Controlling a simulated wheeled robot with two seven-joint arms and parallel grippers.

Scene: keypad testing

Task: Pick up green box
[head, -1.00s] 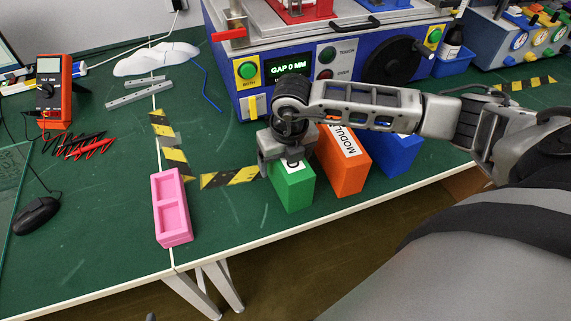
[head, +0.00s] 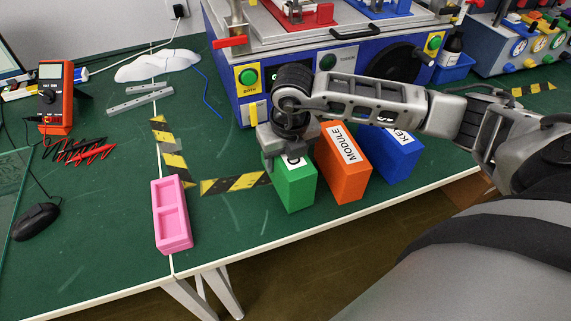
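The green box (head: 298,192) stands upright near the front edge of the table, leftmost of a row of three boxes. Its white top label is mostly covered by my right gripper. My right gripper (head: 284,157) comes down over the top of the green box, its fingers at the box's upper end, and appears shut on it. The far finger is hidden. Whether the box's bottom touches the table is hard to tell. My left gripper is not in view.
An orange box (head: 344,182) labelled MODULE and a blue box (head: 395,163) stand close on the right. A pink tray (head: 184,243) lies to the left, beside striped tape (head: 233,184). A blue test machine (head: 247,108) stands behind.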

